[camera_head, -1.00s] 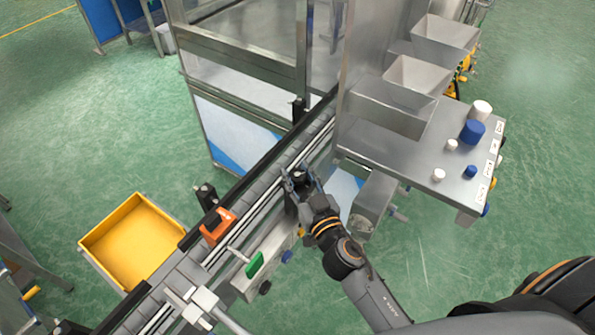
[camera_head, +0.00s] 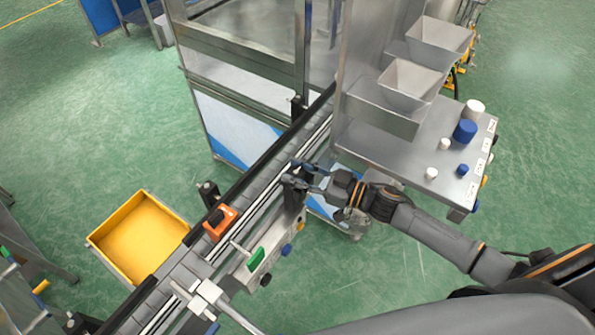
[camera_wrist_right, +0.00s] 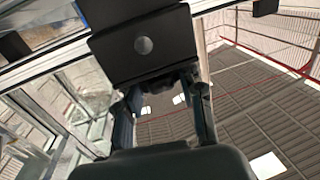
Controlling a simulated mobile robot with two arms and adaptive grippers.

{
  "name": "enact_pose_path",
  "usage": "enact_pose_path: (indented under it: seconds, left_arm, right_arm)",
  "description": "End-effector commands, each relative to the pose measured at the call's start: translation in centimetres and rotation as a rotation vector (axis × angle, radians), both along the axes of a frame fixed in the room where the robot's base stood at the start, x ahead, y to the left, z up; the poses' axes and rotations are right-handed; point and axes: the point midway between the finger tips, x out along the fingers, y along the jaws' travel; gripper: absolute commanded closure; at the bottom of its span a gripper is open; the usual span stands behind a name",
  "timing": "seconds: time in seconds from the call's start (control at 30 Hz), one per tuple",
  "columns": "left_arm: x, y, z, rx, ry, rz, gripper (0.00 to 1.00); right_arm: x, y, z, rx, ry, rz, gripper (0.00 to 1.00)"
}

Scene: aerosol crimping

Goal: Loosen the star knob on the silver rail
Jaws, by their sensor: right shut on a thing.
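My right gripper (camera_head: 296,177) reaches in from the right over the conveyor and is shut on the dark star knob, which its fingers mostly hide. The knob sits at a black bracket post (camera_head: 293,199) beside the silver rail (camera_head: 262,211). In the right wrist view the two fingers (camera_wrist_right: 165,100) stand on either side of a dark part below a black block (camera_wrist_right: 140,42) with a grey round spot. The knob's star shape is not clear in either view. My left gripper is not in view.
An orange block (camera_head: 220,223) with a dark top sits on the conveyor (camera_head: 185,272). A green-handled lever (camera_head: 256,258) is near the rail. A yellow bin (camera_head: 138,240) stands at left. A steel shelf (camera_head: 400,165) with white and blue caps is at right.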

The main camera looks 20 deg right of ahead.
Motion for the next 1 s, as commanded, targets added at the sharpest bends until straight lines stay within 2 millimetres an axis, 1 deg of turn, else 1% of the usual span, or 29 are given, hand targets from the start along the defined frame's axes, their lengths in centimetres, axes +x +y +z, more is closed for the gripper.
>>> enact_pose_path:
  seconds: [0.2,0.6,0.63,0.67,0.7,0.73,1.0]
  left_arm:
    - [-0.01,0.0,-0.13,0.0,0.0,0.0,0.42]
    - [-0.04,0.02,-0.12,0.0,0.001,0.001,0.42]
    - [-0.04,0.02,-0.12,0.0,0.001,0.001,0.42]
    - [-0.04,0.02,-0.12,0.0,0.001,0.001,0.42]
    - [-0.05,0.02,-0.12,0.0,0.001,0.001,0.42]
    - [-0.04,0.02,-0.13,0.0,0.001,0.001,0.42]
    - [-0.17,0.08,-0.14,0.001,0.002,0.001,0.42]
  right_arm:
    - [0.07,-0.07,0.01,-0.001,-0.001,0.034,0.94]
    - [0.05,-0.02,0.0,0.0,0.0,0.038,0.94]
    - [0.05,-0.02,0.0,0.0,0.0,0.038,0.56]
    - [0.04,-0.01,0.0,0.0,0.0,0.038,0.5]
    - [0.04,-0.01,0.0,0.0,0.0,0.038,0.42]
    - [0.04,-0.01,-0.01,0.0,0.0,0.038,0.38]
    - [0.01,0.03,-0.01,0.0,0.0,0.038,0.38]
